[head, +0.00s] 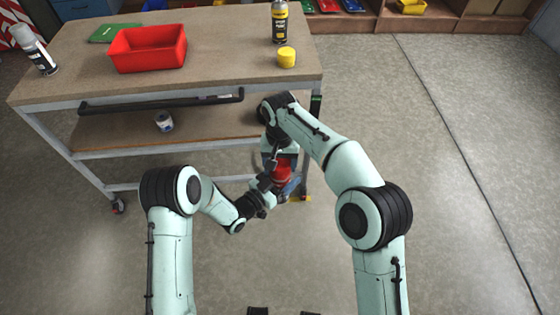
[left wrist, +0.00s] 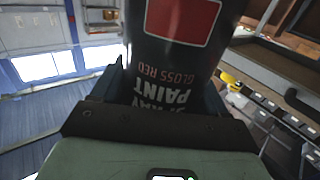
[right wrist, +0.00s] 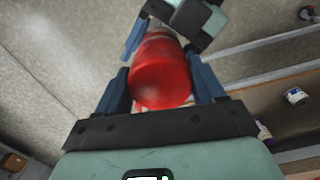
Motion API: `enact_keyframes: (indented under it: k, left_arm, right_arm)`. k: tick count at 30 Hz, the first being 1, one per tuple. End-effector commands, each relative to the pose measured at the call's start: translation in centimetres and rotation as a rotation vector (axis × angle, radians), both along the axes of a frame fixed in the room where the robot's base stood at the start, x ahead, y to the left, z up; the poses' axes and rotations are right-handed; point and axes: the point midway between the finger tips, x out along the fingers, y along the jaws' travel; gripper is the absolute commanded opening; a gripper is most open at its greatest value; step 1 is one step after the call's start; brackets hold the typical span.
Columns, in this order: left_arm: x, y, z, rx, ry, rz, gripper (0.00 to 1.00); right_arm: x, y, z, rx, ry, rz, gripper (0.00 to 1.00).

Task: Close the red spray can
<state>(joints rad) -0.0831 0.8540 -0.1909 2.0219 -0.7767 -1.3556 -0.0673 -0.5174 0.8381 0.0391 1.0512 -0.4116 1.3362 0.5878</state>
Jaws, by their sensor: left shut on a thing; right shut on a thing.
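The red spray can (left wrist: 165,55) is a dark cylinder with a red label patch and "GLOSS RED" lettering, upside down in the left wrist view. My left gripper (head: 280,187) is shut on its body. A red cap (right wrist: 162,80) sits between the blue fingers of my right gripper (right wrist: 160,70), which is shut on it. The cap also shows in the head view (head: 283,172), close to the left gripper, beside the bench's right end. The joint between cap and can is hidden, so I cannot tell whether they touch.
The workbench (head: 225,55) holds a red bin (head: 148,48), a yellow-labelled can (head: 279,20), a yellow cap (head: 287,57) and a white-topped can (head: 35,50). A small tin (head: 164,122) stands on the lower shelf. Floor to the right is clear.

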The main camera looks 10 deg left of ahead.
Motion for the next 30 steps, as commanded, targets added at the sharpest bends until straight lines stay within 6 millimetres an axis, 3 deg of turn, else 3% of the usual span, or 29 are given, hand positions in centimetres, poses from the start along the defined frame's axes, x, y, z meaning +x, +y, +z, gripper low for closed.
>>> enact_keyframes:
  k: [25,26,27,28,30]
  left_arm:
    - [0.0,0.0,0.1,-0.001,-0.003,0.0,0.19]
    - [0.0,0.0,0.1,-0.002,-0.004,0.0,0.19]
    - [0.0,0.0,0.1,-0.002,-0.004,0.0,0.19]
    - [0.0,0.0,0.1,-0.002,-0.004,0.0,0.19]
    - [0.0,0.0,0.1,-0.002,-0.004,0.0,0.19]
  right_arm:
    - [0.0,0.0,-1.3,0.0,0.0,0.0,0.41]
    - [0.0,0.0,-1.3,0.0,0.0,0.0,0.75]
    - [0.0,0.0,-1.2,0.0,0.0,0.0,0.88]
    - [0.0,0.0,-1.2,0.0,0.0,0.0,0.98]
    - [0.0,0.0,-1.2,0.0,0.0,0.0,0.98]
